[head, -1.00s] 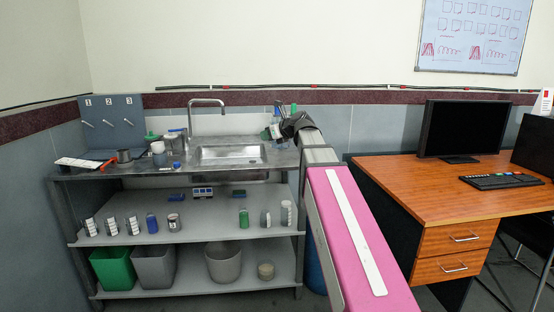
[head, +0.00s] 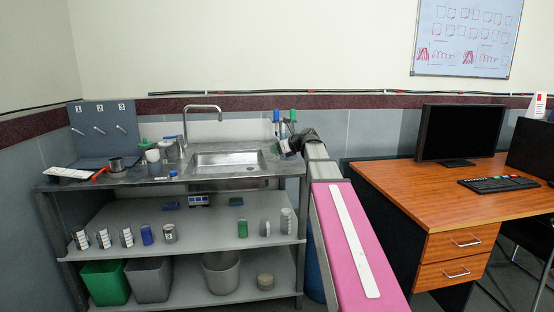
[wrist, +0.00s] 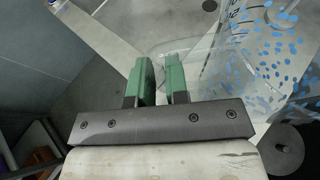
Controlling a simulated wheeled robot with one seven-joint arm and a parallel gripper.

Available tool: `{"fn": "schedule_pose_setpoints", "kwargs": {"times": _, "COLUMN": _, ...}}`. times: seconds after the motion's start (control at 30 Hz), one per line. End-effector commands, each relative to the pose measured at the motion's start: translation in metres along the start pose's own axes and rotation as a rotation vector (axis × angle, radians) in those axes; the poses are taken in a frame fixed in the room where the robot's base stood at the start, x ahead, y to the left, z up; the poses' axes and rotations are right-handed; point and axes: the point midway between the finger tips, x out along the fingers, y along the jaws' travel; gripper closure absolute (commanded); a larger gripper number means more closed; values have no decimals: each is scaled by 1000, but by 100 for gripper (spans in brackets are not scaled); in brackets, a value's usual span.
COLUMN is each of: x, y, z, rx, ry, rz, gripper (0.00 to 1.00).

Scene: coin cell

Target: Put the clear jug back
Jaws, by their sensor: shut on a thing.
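The clear jug (wrist: 255,70) fills the upper right of the wrist view. It is see-through, with dark markings and many blue flecks showing on or in it. My gripper (wrist: 160,72) has two green fingers that are shut on a clear part at the jug's left side, apparently its handle. In the head view my gripper (head: 283,150) is at the right end of the sink counter (head: 175,178). The jug cannot be made out clearly there, and my arm hides part of that end.
A steel sink (head: 228,160) is left of my gripper, with a tall tap (head: 203,108). Blue- and green-topped items (head: 284,117) stand behind my gripper. Cups and small bottles crowd the counter's left. Several cups and bins occupy the shelves below. A wooden desk (head: 430,190) stands to the right.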

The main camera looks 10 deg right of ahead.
Motion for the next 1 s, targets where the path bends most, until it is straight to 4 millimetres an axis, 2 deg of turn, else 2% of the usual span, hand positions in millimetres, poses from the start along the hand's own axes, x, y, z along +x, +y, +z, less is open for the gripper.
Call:
{"fn": "schedule_pose_setpoints", "kwargs": {"times": 0.17, "x": 2, "y": -4, "z": -7, "rx": -1, "ry": 0, "rz": 1, "gripper": 100}}
{"fn": "schedule_pose_setpoints", "kwargs": {"times": 0.47, "x": 15, "y": -3, "z": -39, "rx": 1, "ry": 1, "rz": 2, "gripper": 100}}
{"fn": "schedule_pose_setpoints", "kwargs": {"times": 0.87, "x": 17, "y": -3, "z": -42, "rx": 0, "ry": 0, "rz": 1, "gripper": 100}}
{"fn": "schedule_pose_setpoints", "kwargs": {"times": 0.9, "x": 17, "y": -4, "z": -42, "rx": 0, "ry": 0, "rz": 1, "gripper": 76}}
{"fn": "schedule_pose_setpoints", "kwargs": {"times": 0.97, "x": 17, "y": -4, "z": -42, "rx": 0, "ry": 0, "rz": 1, "gripper": 60}}
{"fn": "schedule_pose_setpoints", "kwargs": {"times": 1.0, "x": 17, "y": -4, "z": -42, "rx": 0, "ry": 0, "rz": 1, "gripper": 60}}
